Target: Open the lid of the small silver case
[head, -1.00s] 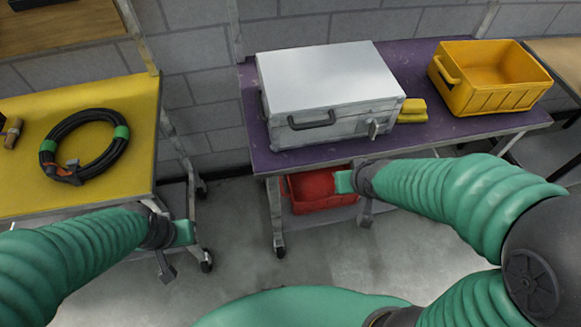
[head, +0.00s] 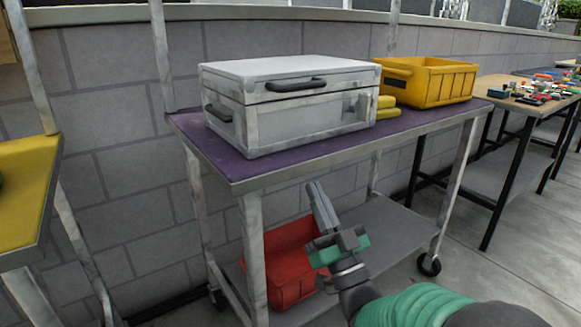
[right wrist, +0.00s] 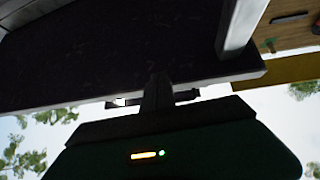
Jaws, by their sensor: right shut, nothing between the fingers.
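The silver case (head: 290,105) sits shut on the purple-topped cart (head: 225,170). A dark handle (head: 297,85) is on the front of its lid, a second handle (head: 219,113) is on its left side, and a latch (head: 362,105) shows near the front right. My right gripper (head: 318,190) is shut and empty, in front of the cart and below its top, with its fingers pointing up. In the right wrist view the gripper's fingers (right wrist: 157,95) show dark under the cart top's underside (right wrist: 130,50). My left gripper is out of view.
A yellow crate (head: 428,82) and yellow blocks (head: 386,106) are right of the case. A red bin (head: 285,265) is on the lower shelf (head: 385,225). A yellow-topped table (head: 25,200) is at the left. A table with small parts (head: 535,95) is at the right.

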